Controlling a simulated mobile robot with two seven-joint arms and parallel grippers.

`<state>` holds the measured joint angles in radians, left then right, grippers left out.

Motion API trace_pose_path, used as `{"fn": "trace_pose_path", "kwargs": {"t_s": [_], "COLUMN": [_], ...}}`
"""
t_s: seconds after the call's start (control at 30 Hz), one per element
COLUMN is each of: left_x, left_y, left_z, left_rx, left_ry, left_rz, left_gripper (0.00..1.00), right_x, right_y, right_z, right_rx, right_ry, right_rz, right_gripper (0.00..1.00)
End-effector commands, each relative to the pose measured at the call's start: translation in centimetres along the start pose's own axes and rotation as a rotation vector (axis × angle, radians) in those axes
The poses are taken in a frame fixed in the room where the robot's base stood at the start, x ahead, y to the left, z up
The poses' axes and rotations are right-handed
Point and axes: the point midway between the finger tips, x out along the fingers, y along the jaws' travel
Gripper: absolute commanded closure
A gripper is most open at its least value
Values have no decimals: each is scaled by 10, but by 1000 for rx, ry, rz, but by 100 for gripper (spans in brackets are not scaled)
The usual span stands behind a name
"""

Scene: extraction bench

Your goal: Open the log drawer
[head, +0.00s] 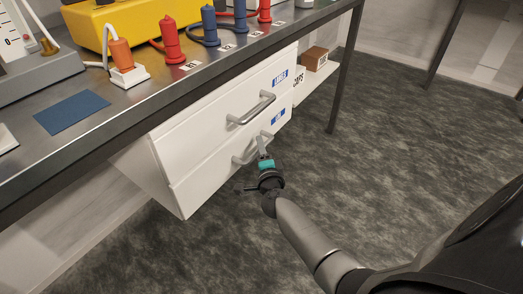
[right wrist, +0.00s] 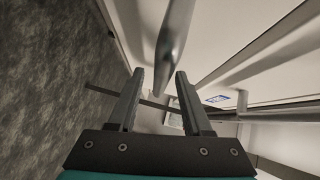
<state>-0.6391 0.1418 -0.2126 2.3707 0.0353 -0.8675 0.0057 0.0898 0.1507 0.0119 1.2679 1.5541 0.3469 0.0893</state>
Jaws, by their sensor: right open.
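The white drawer unit under the bench has two fronts, and both look shut. The lower front (head: 205,185) carries a small blue label (head: 278,116) that seems to read LOG, and a grey bar handle (head: 237,160). My right gripper (head: 261,143) is open at this lower handle and hides part of it. In the right wrist view a metal bar (right wrist: 174,40), which looks like the handle, reaches down between the two open fingers (right wrist: 159,75). I cannot tell whether the fingers touch it. My left gripper is not in view.
The upper drawer (head: 210,115) has its own bar handle (head: 252,108) just above my right gripper. The bench top (head: 130,103) overhangs the drawers. A cardboard box (head: 314,58) sits on a shelf to the right. The floor (head: 400,150) in front is clear.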

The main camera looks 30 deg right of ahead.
Motion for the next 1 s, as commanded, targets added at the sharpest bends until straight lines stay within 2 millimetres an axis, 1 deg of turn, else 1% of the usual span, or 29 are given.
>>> {"fn": "trace_pose_path", "kwargs": {"t_s": [0.27,0.37,0.7,0.73,1.0], "left_x": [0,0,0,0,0], "left_y": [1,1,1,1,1], "left_z": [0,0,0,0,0], "left_rx": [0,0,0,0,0], "left_ry": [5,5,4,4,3], "left_rz": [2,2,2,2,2], "left_gripper": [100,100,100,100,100], "right_x": [1,1,0,0,0], "right_y": [0,0,0,0,0], "right_z": [0,0,0,0,0], "right_rx": [0,0,0,0,0], "right_ry": [0,0,0,0,0], "right_rz": [0,0,0,0,0], "right_gripper": [50,60,98,100,100]}}
